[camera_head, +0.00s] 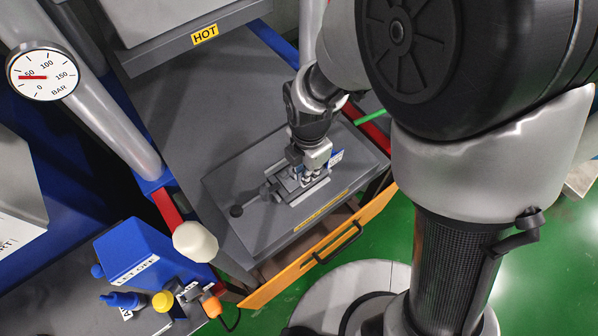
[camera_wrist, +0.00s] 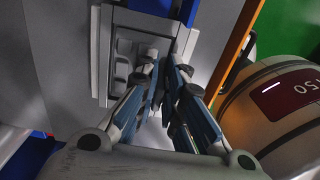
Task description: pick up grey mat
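I cannot make out a separate grey mat for certain. A flat grey slab (camera_head: 262,232) with a yellow label on its front edge lies on the grey bench top. A grey metal fixture (camera_head: 292,186) with a black-knobbed lever sits on the slab. My gripper (camera_head: 313,172) points down at this fixture. In the wrist view my gripper (camera_wrist: 161,72) has its blue-grey fingers close together at the fixture (camera_wrist: 125,62). What lies between the fingertips is too dark to tell.
An orange drawer front (camera_head: 300,268) stands open below the slab. A blue box (camera_head: 135,255), a white knob (camera_head: 195,241) and small coloured items stand at lower left. A HOT-labelled housing (camera_head: 190,45) overhangs the back. The bench top (camera_head: 200,110) behind the slab is clear.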

